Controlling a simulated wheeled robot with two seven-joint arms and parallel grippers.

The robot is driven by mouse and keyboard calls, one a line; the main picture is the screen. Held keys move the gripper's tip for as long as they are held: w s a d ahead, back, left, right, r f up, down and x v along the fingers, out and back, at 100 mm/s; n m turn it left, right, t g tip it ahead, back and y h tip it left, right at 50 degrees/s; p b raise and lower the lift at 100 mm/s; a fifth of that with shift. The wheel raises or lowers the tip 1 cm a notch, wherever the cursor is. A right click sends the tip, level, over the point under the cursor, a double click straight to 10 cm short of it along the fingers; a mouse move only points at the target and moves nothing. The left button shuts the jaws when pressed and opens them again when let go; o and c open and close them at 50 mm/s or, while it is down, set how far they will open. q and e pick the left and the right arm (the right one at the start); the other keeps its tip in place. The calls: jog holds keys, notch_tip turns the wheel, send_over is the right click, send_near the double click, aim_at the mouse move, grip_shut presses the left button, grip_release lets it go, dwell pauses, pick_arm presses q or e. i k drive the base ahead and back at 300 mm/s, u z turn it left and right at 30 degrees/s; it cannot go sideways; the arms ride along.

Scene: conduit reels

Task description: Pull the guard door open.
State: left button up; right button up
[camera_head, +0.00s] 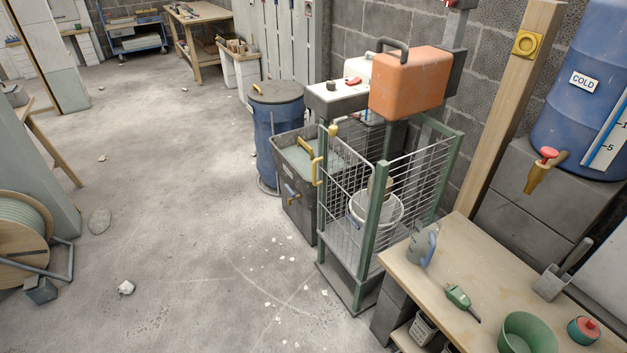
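The guard door (345,205) is a wire mesh panel on the near left side of a green-framed cage. It appears shut, with its panel spanning from the left edge to the green corner post (373,220). A yellow pull handle (317,171) is on its left edge. A small yellow piece (333,130) sits at the top of that edge. Inside the cage is a white bucket (376,208), seen partly through the mesh. Neither of my grippers is in view.
A grey tub (296,195) stands close left of the door, with a blue barrel (276,130) behind. A wooden bench (480,255) with tools is at the right. An orange mixer head (410,80) overhangs the cage. The floor in front is open, with scattered debris.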

aim_at(333, 129)
jog(key=u, duration=1.5)
jog(key=i, duration=1.7)
jog(key=z, duration=1)
jog(key=i, duration=0.75)
jog(key=z, duration=0.65)
